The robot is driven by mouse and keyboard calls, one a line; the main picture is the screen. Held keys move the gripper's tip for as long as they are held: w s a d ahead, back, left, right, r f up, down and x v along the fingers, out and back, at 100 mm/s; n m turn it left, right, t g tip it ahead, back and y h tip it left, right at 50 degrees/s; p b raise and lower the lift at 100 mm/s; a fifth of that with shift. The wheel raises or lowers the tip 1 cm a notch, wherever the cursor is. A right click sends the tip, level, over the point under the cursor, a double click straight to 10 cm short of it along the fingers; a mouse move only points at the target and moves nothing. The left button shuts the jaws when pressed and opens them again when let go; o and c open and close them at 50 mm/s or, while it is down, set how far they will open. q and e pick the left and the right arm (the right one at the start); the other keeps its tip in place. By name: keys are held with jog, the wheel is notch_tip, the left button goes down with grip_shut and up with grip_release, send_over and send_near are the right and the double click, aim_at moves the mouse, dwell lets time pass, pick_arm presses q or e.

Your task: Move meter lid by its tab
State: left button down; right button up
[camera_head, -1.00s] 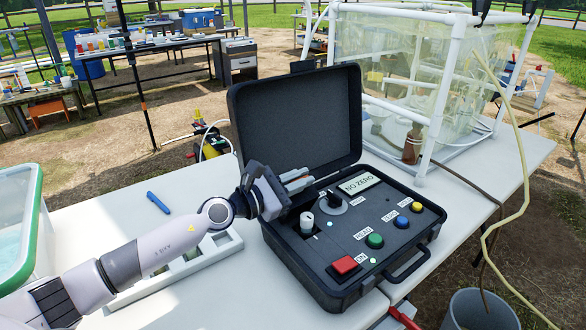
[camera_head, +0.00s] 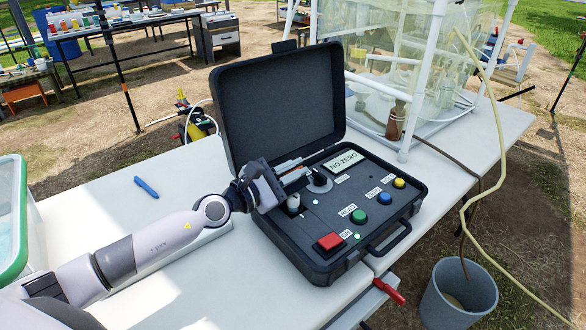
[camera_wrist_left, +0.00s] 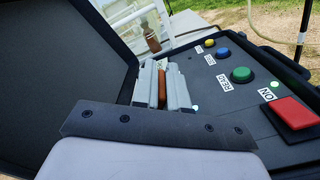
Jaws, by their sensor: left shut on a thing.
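The meter is a black case whose large lid (camera_head: 280,105) stands open; the lid also fills the left of the left wrist view (camera_wrist_left: 65,65). Its panel carries a white knob (camera_head: 293,203), a black dial (camera_head: 319,181) and a NO ZERO display (camera_head: 344,161). My left gripper (camera_head: 291,170) is over the panel's back left, in front of the open lid. Its grey fingers are shut on a narrow brown tab (camera_wrist_left: 162,88). What the tab joins is hidden by the fingers. My right gripper is not in view.
A red button (camera_head: 330,241) and green, blue and yellow buttons line the panel's front. A blue marker (camera_head: 146,187) lies on the open table left. A grey bucket (camera_head: 458,294) stands front right.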

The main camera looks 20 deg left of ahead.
pick_arm(q)
jog(key=c, duration=1.2)
grip_release()
jog(key=shift+f, duration=0.1)
jog(key=shift+c, duration=0.2)
jog(key=shift+a, duration=0.1)
jog(key=shift+b+v, duration=0.4)
jog(key=shift+v, duration=3.15)
